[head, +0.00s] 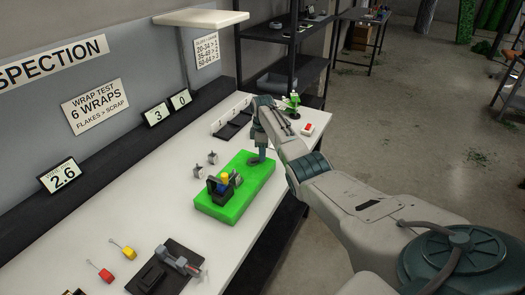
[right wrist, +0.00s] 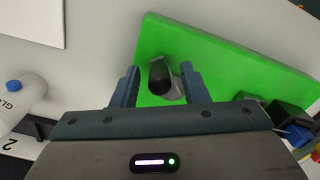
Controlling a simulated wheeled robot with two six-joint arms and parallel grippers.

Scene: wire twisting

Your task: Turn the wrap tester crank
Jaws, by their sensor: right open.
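The bright green base block (head: 235,205) lies on the white bench, and it also fills much of the right wrist view (right wrist: 225,55). A black cylindrical crank handle (right wrist: 160,76) with a grey metal part beside it stands over the block. My right gripper (right wrist: 160,85) is open, with one finger on each side of the handle; whether either finger touches it I cannot tell. In the head view the right gripper (head: 258,160) is over the far end of the block, and the handle is hidden there. My left gripper is in neither view.
A black holder (head: 216,191) with yellow and blue parts sits on the block's near end. Small metal pieces (head: 198,171) lie left of it. A black-based fixture (head: 165,272) and yellow (head: 129,253) and red (head: 105,277) pieces are nearer. A blue-capped bottle (right wrist: 22,103) stands beside the gripper.

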